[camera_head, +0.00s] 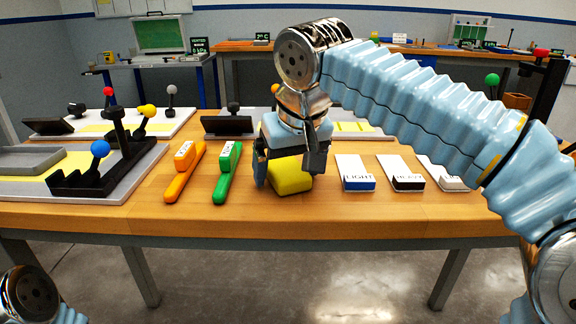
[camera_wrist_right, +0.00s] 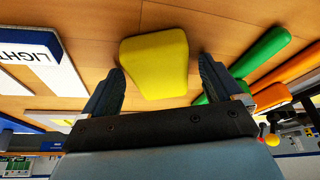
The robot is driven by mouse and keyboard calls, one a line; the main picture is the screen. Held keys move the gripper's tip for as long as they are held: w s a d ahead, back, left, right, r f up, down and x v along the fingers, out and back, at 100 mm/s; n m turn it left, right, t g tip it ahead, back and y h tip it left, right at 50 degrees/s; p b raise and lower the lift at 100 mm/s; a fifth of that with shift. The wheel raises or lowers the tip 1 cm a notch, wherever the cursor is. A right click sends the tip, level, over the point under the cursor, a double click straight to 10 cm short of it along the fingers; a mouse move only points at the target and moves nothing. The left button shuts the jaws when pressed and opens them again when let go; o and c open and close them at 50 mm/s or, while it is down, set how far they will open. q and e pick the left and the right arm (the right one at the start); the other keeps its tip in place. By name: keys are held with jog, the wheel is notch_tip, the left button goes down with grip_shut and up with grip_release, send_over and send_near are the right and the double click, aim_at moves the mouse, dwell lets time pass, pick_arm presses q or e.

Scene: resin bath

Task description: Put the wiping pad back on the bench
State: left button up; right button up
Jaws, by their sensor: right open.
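The yellow wiping pad (camera_head: 291,178) lies on the wooden bench (camera_head: 330,212), near its front edge and right of the green-handled tool. It also shows in the right wrist view (camera_wrist_right: 155,60), lying on the wood. My right gripper (camera_head: 286,168) is open above the pad and hides part of it. In the right wrist view, its two fingertips (camera_wrist_right: 161,72) are apart, one on each side of the pad's near end, and most of the pad shows beyond them. I cannot tell whether they touch it. My left gripper is out of view.
Orange (camera_head: 184,172) and green (camera_head: 227,172) handled tools lie left of the pad. Cards labelled LIGHT (camera_head: 354,168) and HEAVY (camera_head: 401,168) lie to its right. A lever stand (camera_head: 108,165) is at left. A dark small display (camera_head: 228,124) stands behind. The bench's front strip is clear.

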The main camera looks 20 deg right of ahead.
jog(key=p+v, duration=0.3)
jog(key=v, duration=0.9)
jog(key=shift+r, duration=0.1)
